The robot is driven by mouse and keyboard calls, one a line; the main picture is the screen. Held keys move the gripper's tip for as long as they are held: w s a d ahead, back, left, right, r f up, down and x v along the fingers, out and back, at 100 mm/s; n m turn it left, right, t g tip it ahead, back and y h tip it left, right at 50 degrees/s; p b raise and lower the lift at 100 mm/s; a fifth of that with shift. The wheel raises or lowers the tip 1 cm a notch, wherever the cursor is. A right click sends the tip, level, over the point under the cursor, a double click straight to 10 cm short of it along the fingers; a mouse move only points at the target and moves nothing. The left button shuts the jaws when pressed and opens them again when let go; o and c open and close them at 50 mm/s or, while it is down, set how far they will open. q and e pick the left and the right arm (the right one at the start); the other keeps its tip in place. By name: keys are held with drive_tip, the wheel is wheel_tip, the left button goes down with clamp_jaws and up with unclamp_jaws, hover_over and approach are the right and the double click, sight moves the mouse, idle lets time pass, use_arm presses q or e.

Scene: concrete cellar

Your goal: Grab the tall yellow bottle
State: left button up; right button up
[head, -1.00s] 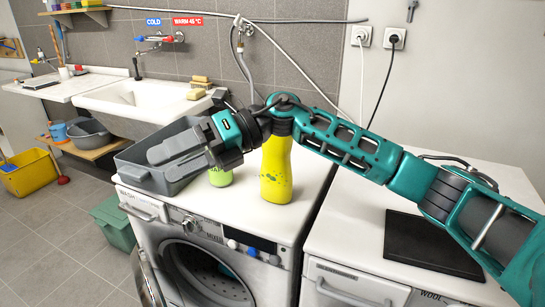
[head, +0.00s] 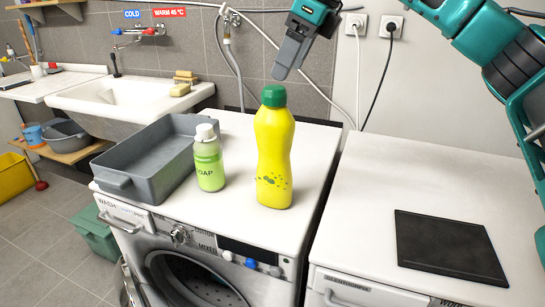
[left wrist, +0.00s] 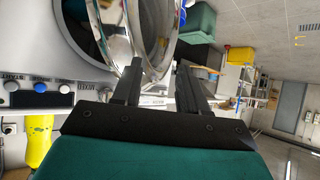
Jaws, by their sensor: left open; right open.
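The tall yellow bottle (head: 273,150) with a green cap stands upright on the washing machine's white top (head: 232,218). It also shows at the lower left edge of the left wrist view (left wrist: 38,140). My right gripper (head: 281,72) is above the bottle's cap in the head view, pointing down, with nothing held. Its fingers overlap in this view, so the gap between them is hidden. My left gripper (left wrist: 158,80) shows only in the left wrist view, its two fingers apart and empty, with the machine's round door behind them.
A green soap bottle (head: 209,160) stands left of the yellow bottle, beside a grey tub (head: 118,182). A black flat panel (head: 449,247) lies on the right-hand machine, whose white top is otherwise clear. Hoses and cables hang along the wall behind.

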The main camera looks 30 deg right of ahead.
sight(276, 87)
drive_tip(key=x, duration=0.9)
drive_tip(key=shift+a+b, duration=0.2)
drive_tip(key=shift+b, duration=0.2)
drive_tip(key=shift+c, duration=0.4)
clamp_jaws()
drive_tip(key=shift+r, duration=0.15)
